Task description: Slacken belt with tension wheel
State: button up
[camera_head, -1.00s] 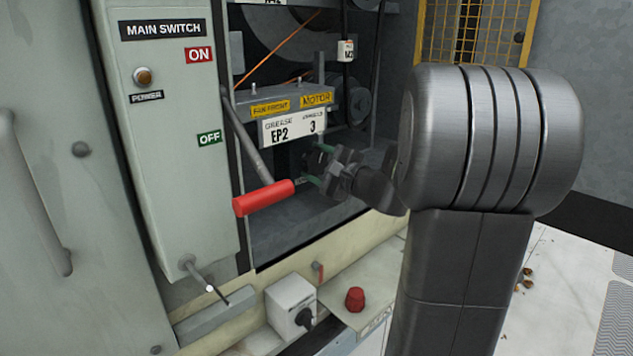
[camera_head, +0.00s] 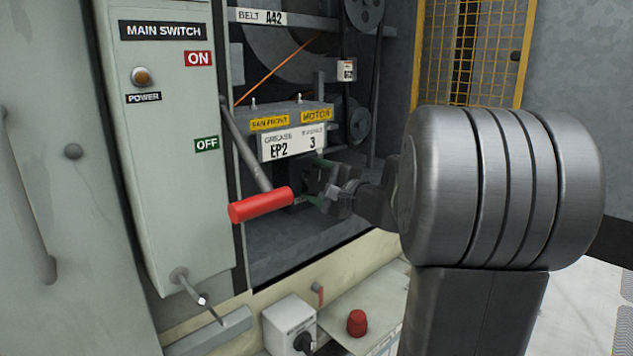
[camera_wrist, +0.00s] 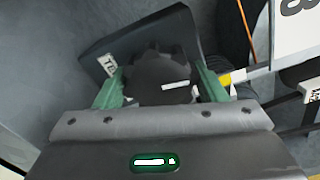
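The tension wheel (camera_wrist: 160,82) is a dark lobed knob with a white mark, in front of a dark plate with a partly hidden label starting "TE". My gripper (camera_wrist: 158,82) has its two green fingers wide apart, one on each side of the wheel; I cannot tell whether they touch it. In the head view my gripper (camera_head: 319,181) is inside the open cabinet, below the grease label, and mostly hides the wheel. The belt is hard to make out; a thin orange line (camera_head: 278,70) runs diagonally behind, under a "BELT A42" label (camera_head: 262,17).
A red-handled lever (camera_head: 260,205) hangs close to the left of my gripper. The main switch panel (camera_head: 165,150) stands farther left. A white box with a black knob (camera_head: 290,325) and a red button (camera_head: 357,322) sit below. A yellow mesh guard (camera_head: 480,60) is at right.

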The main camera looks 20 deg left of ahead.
jog(key=shift+o, duration=0.9)
jog(key=v, duration=1.4)
jog(key=shift+a, duration=0.2)
jog(key=x, duration=1.3)
jog(key=shift+w+a, duration=0.2)
jog(key=shift+a, duration=0.1)
jog(key=shift+d, duration=0.1)
